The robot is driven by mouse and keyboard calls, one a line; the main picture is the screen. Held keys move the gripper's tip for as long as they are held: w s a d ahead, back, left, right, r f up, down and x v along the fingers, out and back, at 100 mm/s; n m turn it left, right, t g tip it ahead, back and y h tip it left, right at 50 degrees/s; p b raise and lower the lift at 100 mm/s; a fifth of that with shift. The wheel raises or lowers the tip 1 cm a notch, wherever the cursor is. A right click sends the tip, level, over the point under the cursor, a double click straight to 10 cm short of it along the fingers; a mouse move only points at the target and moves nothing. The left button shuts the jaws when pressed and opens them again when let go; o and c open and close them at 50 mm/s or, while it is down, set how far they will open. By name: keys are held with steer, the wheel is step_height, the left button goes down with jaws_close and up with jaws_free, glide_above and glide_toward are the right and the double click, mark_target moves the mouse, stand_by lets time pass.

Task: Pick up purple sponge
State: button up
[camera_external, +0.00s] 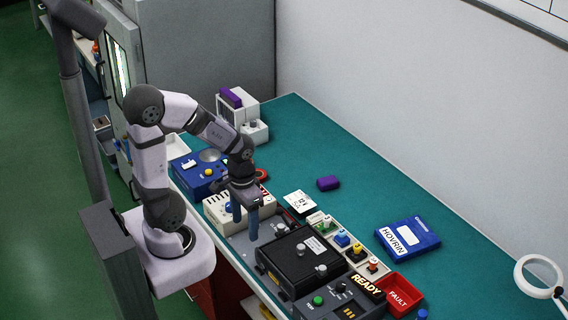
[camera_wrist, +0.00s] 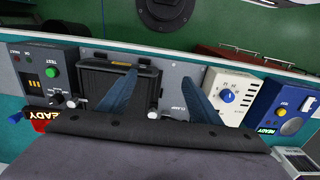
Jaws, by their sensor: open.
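A small purple block, which looks like the sponge (camera_external: 328,183), lies on the green table right of my gripper, apart from it. A second purple block (camera_external: 231,97) rests on top of a white device at the back left. My gripper (camera_external: 244,220) points down over the grey fixture plate, between the cream box and the black box, with its blue fingers spread and nothing between them. The two fingers also show in the wrist view (camera_wrist: 160,95). Neither purple block is seen in the wrist view.
A black box (camera_external: 300,260), a cream dial box (camera_external: 217,210) and a blue tester (camera_external: 197,172) crowd the near edge. A white card (camera_external: 300,202) lies near the sponge. A blue HOVRIN box (camera_external: 408,238) and a red FAULT bin (camera_external: 399,295) stand right. The table behind the sponge is clear.

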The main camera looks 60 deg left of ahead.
step_height(320, 180, up, 5)
steer(key=w+a+f+n+t+h+b, duration=0.1)
steer(key=w+f+n+t+h+b, duration=0.15)
steer(key=w+n+b, duration=0.75)
steer(key=w+f+n+t+h+b, duration=0.2)
steer(key=w+n+t+b, duration=0.2)
steer(key=w+n, duration=0.65)
steer(key=w+a+r+n+t+y+b, duration=0.1)
steer(key=w+a+r+n+t+b, duration=0.2)
steer(key=w+a+n, duration=0.5)
steer(key=w+a+r+n+t+y+b, duration=0.1)
steer(key=w+a+n+t+b, duration=0.4)
steer(key=w+a, duration=0.35)
steer(key=g, duration=0.2)
glide_toward(334, 180)
steer(key=x, duration=0.2)
steer(key=shift+w+a+f+t+h, duration=0.1)
steer(key=shift+w+t+h, duration=0.15)
steer(key=shift+w, duration=0.15)
steer(key=shift+f, duration=0.25)
steer(key=shift+p+x, duration=0.35)
steer(key=shift+x, duration=0.75)
